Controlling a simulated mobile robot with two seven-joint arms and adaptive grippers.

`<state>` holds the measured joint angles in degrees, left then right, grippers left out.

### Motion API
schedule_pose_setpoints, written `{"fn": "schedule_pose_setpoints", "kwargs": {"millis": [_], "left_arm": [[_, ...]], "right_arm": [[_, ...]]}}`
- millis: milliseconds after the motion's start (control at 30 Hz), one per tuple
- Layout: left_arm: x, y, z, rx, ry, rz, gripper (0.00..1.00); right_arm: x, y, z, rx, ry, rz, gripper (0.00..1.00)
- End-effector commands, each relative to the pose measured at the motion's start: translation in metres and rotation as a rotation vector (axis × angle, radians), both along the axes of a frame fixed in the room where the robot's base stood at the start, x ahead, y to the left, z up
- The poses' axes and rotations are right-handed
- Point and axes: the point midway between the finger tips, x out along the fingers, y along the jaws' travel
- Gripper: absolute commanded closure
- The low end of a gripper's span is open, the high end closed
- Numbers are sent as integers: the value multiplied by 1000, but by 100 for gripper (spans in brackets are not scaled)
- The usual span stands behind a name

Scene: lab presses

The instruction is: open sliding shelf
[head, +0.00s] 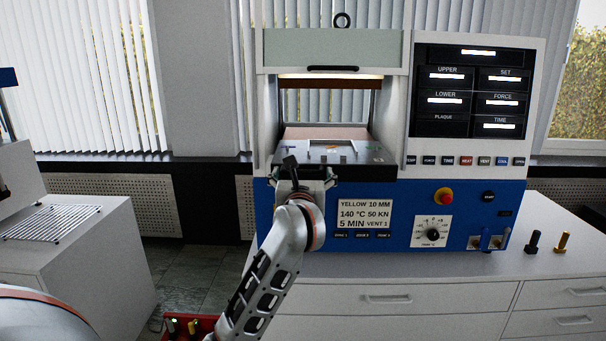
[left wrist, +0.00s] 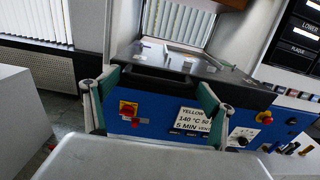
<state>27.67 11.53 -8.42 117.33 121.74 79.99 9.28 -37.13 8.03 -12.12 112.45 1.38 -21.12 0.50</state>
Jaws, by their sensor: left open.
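The lab press (head: 392,190) stands on a white cabinet, its front window raised and its chamber lit. The sliding shelf (head: 335,146) is a grey metal plate at the bottom of the chamber. My left gripper (head: 298,178) is at the front left of the shelf. In the left wrist view its open fingers (left wrist: 158,88), with teal pads, stand either side of the handle; contact cannot be told. My right gripper is not in view.
A red emergency button (head: 444,196) and knobs sit on the blue front panel. Two small pegs (head: 548,242) stand on the counter at right. A red tray (head: 190,326) is low in front. Another white bench (head: 75,240) stands at left.

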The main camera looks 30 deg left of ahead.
Motion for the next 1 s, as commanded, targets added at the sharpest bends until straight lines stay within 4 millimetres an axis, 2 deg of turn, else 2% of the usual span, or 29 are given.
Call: {"fn": "schedule_pose_setpoints", "kwargs": {"millis": [500, 700, 1000], "left_arm": [[-81, -51, 0, -3, 1, -3, 16], [-95, -60, 0, -1, 1, -3, 16], [-97, -61, 0, 0, 1, -2, 16]], "right_arm": [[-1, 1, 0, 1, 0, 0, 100], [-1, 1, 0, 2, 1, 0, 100], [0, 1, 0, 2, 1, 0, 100]]}}
